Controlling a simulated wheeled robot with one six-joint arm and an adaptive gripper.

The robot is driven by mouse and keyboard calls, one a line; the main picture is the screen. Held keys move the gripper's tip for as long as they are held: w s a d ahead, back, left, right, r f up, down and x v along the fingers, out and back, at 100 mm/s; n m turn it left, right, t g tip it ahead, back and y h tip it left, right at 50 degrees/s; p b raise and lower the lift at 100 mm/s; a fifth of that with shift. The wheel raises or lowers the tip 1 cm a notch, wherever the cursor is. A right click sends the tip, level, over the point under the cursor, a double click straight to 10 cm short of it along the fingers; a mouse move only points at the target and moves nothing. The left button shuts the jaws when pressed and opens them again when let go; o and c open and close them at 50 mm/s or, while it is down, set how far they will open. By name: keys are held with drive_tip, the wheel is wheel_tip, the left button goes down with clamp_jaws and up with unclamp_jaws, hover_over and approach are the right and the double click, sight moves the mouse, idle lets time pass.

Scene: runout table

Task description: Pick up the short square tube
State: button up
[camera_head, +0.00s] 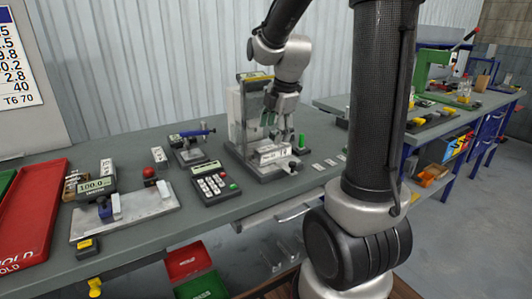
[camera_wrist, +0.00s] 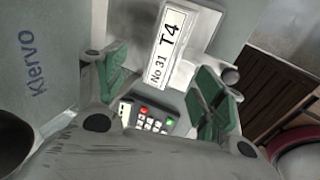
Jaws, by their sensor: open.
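My gripper (camera_head: 281,130) is open, above the instrument stand on the bench. In the wrist view its green-padded fingers (camera_wrist: 165,92) are spread wide, with nothing gripped between them. A pale, square-edged piece labelled "No 31 T4" (camera_wrist: 166,48) shows beyond and between the fingers. In the head view a pale labelled piece (camera_head: 268,152) lies on the stand's base below my gripper. I cannot tell for sure whether it is the short square tube, as no hollow end is clear. A small pale labelled block (camera_head: 158,157) stands farther left on the bench.
A keypad unit (camera_head: 213,183) lies left of the stand, and also shows in the wrist view (camera_wrist: 148,120). A gauge fixture (camera_head: 125,212) and red tray (camera_head: 32,222) are farther left.

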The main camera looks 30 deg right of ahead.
sight(274, 147)
drive_tip(key=shift+f, duration=0.25)
drive_tip(key=x, duration=0.5)
drive_tip(key=d+x, duration=0.1)
drive_tip(key=x, duration=0.1)
drive_tip(key=shift+s+f, duration=0.25)
drive_tip(key=shift+c, duration=0.3)
